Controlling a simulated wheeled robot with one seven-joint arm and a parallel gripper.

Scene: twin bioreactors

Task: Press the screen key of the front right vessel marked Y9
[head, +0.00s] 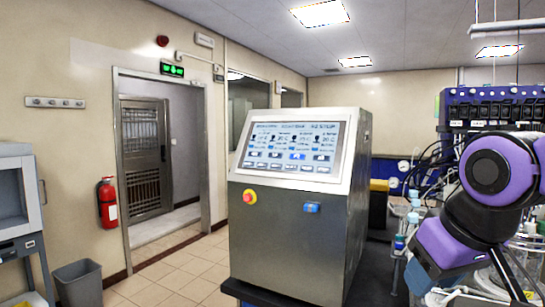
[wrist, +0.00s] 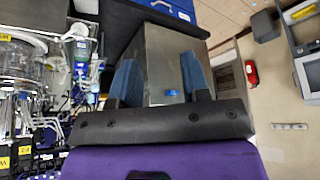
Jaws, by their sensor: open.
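A grey steel control cabinet (head: 290,240) carries a tilted touch screen (head: 293,143) in the head view. The screen shows several columns of readings with a row of keys below. One key (head: 297,156) is brighter blue than the others. The lettering is too small for me to find Y9. In the wrist view my gripper (wrist: 158,62) is open and empty, its two blue fingers apart, with a grey surface beyond. In the head view my purple arm stands right of the cabinet, apart from the screen. Glass vessels (wrist: 20,65) show at the left of the wrist view.
The cabinet front has a red and yellow stop button (head: 250,197) and a blue switch (head: 312,208). Tubing and bottles (head: 413,215) crowd the right side. A bin (head: 79,284) and fire extinguisher (head: 107,202) stand left; tiled floor between is clear.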

